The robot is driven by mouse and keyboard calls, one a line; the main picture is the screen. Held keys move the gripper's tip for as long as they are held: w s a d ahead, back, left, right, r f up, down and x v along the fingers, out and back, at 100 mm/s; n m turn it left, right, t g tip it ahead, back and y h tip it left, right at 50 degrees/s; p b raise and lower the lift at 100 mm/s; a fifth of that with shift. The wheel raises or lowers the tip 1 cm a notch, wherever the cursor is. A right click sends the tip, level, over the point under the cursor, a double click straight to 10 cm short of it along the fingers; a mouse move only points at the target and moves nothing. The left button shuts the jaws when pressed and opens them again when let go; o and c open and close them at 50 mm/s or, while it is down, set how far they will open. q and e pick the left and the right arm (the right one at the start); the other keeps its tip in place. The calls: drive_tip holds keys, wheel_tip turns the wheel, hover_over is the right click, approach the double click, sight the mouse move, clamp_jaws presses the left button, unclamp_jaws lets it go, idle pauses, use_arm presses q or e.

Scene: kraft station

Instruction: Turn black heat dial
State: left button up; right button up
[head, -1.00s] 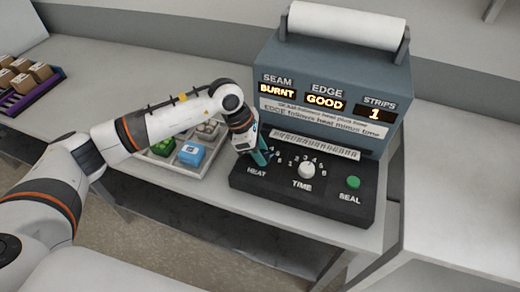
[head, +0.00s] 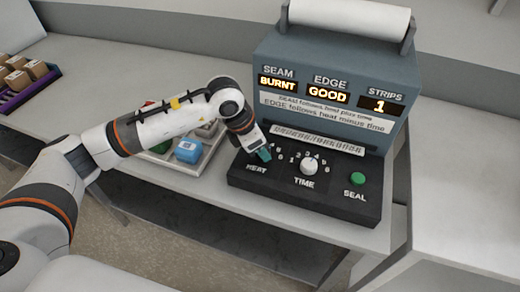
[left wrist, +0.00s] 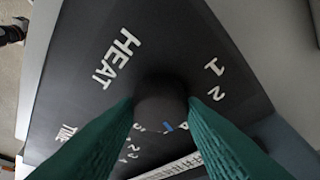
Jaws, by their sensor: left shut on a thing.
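The black heat dial (left wrist: 160,103) sits between the two green fingertips of my left gripper (left wrist: 162,112) in the left wrist view. The fingers are shut on its sides, and a blue mark shows at its edge. In the head view my left gripper (head: 264,154) comes down over the HEAT corner of the black control panel (head: 285,186) and hides the dial. The display box (head: 335,65) reads SEAM BURNT, EDGE GOOD and STRIPS 1.
The white time dial (head: 309,167) and green seal button (head: 357,179) are right of my left gripper. A tray (head: 205,160) with coloured blocks, including a blue one (head: 188,151), stands to the left. A purple rack (head: 45,88) with brown boxes is at far left.

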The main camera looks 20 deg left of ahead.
use_arm(q)
drive_tip(key=shift+n, duration=0.3)
drive_tip(key=o, duration=1)
drive_tip(key=b+v, duration=0.2)
drive_tip(key=v, duration=1)
drive_tip(key=shift+s+d+b, duration=0.1)
drive_tip(key=shift+b, duration=0.2)
